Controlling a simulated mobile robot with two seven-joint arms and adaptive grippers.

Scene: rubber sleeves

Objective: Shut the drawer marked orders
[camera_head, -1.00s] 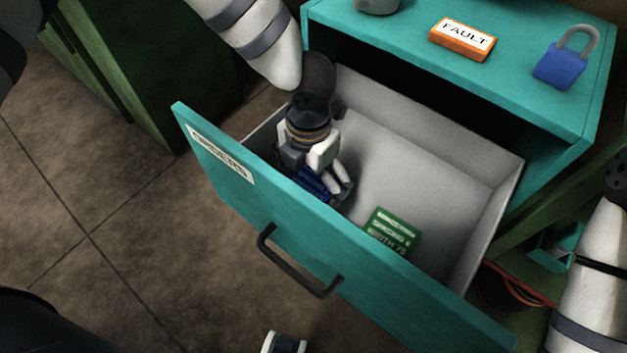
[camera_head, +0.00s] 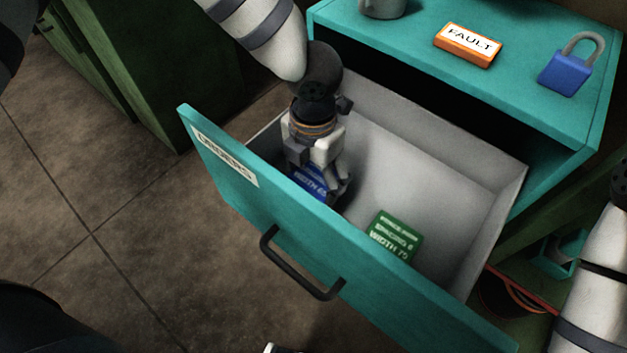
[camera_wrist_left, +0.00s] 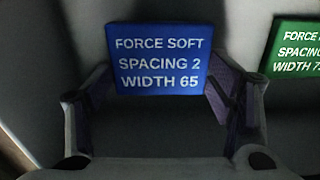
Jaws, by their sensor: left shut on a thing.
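The teal drawer (camera_head: 215,184) with the label ORDERS (camera_head: 224,155) is pulled well out of its teal cabinet (camera_head: 552,125). Its black handle (camera_head: 297,269) is on the front. My left gripper (camera_head: 322,190) reaches down inside the drawer, near its left end. It is shut on a blue card (camera_head: 309,181), whose text FORCE SOFT, SPACING 2, WIDTH 65 shows in the left wrist view (camera_wrist_left: 160,58) between the fingers. A green card (camera_head: 394,237) lies on the drawer floor to the right and also shows in the left wrist view (camera_wrist_left: 295,48). My right gripper is not clearly in view.
On the cabinet top are an orange FAULT block (camera_head: 468,45), a blue padlock (camera_head: 568,66) and a grey cup (camera_head: 383,6). A dark green cabinet (camera_head: 160,70) stands at left. The tiled floor (camera_head: 130,250) before the drawer is clear.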

